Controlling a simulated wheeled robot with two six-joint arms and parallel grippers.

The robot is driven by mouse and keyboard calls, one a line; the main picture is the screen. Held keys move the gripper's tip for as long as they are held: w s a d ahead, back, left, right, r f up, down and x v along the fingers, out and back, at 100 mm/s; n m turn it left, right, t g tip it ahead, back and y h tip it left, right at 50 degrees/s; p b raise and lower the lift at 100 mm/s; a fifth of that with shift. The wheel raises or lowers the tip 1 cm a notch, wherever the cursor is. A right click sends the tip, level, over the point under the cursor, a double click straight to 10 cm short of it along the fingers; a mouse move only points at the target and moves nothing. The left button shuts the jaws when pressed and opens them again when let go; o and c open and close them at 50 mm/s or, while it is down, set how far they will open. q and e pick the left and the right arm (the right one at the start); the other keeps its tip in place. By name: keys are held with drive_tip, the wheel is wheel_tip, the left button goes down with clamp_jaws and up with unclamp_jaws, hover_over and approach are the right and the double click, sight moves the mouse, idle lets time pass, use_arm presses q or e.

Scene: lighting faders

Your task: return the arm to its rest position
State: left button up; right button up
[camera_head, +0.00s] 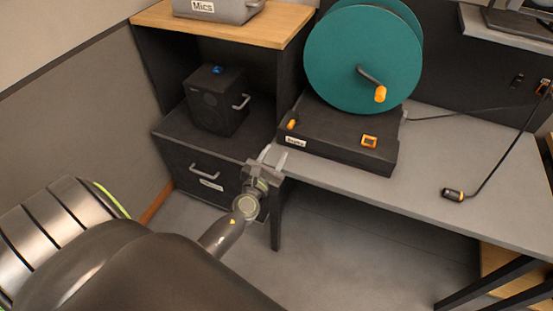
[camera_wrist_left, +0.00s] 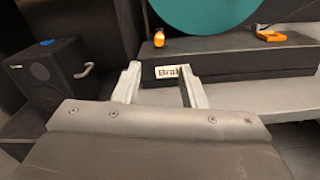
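My left gripper (camera_head: 273,158) is in front of the left end of the reel's black base, near the grey table's front left corner. In the left wrist view its two light fingers (camera_wrist_left: 159,85) stand apart with nothing between them. A label reading "Brake" (camera_wrist_left: 173,72) on the base's front shows between and behind the fingers. I cannot tell whether the fingers touch the base. My left arm (camera_head: 225,232) reaches up from the lower left. My right gripper is in neither view.
A teal reel (camera_head: 335,55) with an orange-handled crank stands on a black base (camera_head: 335,137) on the grey table (camera_head: 425,185). A black speaker (camera_head: 217,100) stands on a drawer cabinet (camera_head: 205,168) to the left. Open floor shows below.

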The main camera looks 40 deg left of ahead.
use_arm(q)
drive_tip(key=shift+w+a+f, duration=0.1)
idle(0.3)
drive_tip(key=s+a+f+n+g, duration=0.1)
drive_tip(key=s+f+n+g, duration=0.2)
drive_tip(key=s+f+n, duration=0.45)
drive_tip(key=s+f+n+g, duration=0.3)
drive_tip(key=f+n, duration=0.2)
drive_tip(key=f, duration=0.6)
drive_tip(key=s+a+f+n+g, duration=0.1)
drive_tip(key=s+f+n+g, duration=0.2)
drive_tip(key=s+f+n, duration=0.5)
drive_tip(key=s+d+f+n+g+h, duration=0.1)
drive_tip(key=s+d+f+n+g, duration=0.1)
drive_tip(key=s+f+n, duration=0.3)
drive_tip(key=s+d+f+n+g+h, duration=0.1)
drive_tip(key=s+f+n, duration=0.4)
drive_tip(key=s, duration=0.7)
drive_tip(key=s+d+f+n+g, duration=0.3)
drive_tip(key=s+f+n+g, duration=0.1)
drive_tip(key=s, duration=0.5)
drive_tip(key=shift+s+f+n+h, duration=0.3)
drive_tip(key=shift+f+n+h, duration=0.1)
drive_tip(key=shift+f+n, duration=0.55)
drive_tip(key=shift+w, duration=0.1)
